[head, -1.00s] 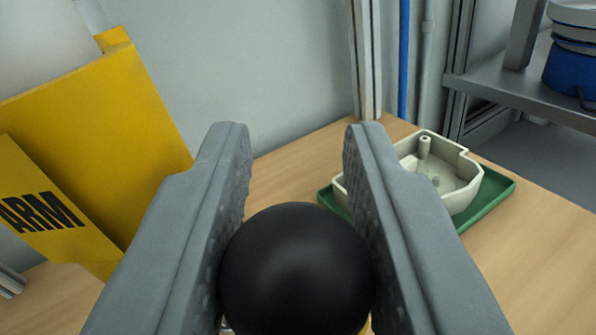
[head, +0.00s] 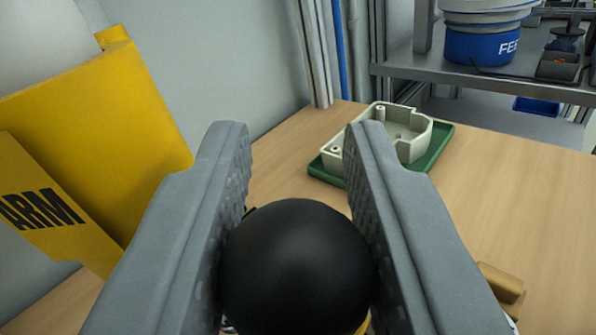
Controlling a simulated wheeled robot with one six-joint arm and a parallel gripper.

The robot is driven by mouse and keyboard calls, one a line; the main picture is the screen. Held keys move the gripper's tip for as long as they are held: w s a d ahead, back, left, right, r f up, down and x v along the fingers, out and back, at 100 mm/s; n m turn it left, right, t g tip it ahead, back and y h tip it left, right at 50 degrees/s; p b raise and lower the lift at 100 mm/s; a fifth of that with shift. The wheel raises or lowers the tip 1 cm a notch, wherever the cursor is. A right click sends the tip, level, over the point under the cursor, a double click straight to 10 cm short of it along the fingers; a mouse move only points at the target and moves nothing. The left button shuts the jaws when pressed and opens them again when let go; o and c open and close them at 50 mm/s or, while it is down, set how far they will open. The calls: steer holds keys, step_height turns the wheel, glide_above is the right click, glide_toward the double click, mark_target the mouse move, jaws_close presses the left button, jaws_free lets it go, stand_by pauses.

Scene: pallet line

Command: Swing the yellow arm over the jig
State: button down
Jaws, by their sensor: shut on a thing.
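My gripper (head: 298,215) is shut on a round black knob (head: 298,270), with one grey finger on each side of it. A bit of yellow shows below the knob; what the knob is fixed to is mostly hidden. The yellow arm (head: 110,120), marked "ARM", stands at the left, beside my left finger. The jig is a green base (head: 440,150) on the wooden table, beyond my right finger and partly hidden by it. A cream open housing (head: 415,130) sits on the green base.
The wooden table (head: 500,210) is largely clear on the right. A brass-coloured piece (head: 500,288) shows at the lower right beside my finger. A metal shelf (head: 450,78) with a blue and white bowl unit (head: 480,42) stands at the back right. Metal posts rise behind the table.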

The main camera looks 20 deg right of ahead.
mark_target(103, 214)
steer(key=a+m+g+h, duration=0.1)
steer(key=a, duration=0.2)
steer(key=a+m+g+h, duration=0.1)
steer(key=a, duration=0.2)
steer(key=a+m+h, duration=0.1)
steer(key=a, duration=0.2)
steer(key=shift+s+a+g+h, duration=0.15)
steer(key=shift+s+g+h, duration=0.15)
steer(key=shift+g+h, duration=0.1)
steer(key=shift+w+a+m+g+h, duration=0.1)
steer(key=shift+a+m+g+h, duration=0.35)
steer(key=shift+a, duration=0.45)
steer(key=shift+r, duration=0.1)
steer(key=c, duration=1.4)
jaws_free()
steer(key=shift+a, duration=0.1)
steer(key=shift+c, duration=0.2)
steer(key=o, duration=0.3)
steer(key=shift+a, duration=0.2)
steer(key=v, duration=1.7)
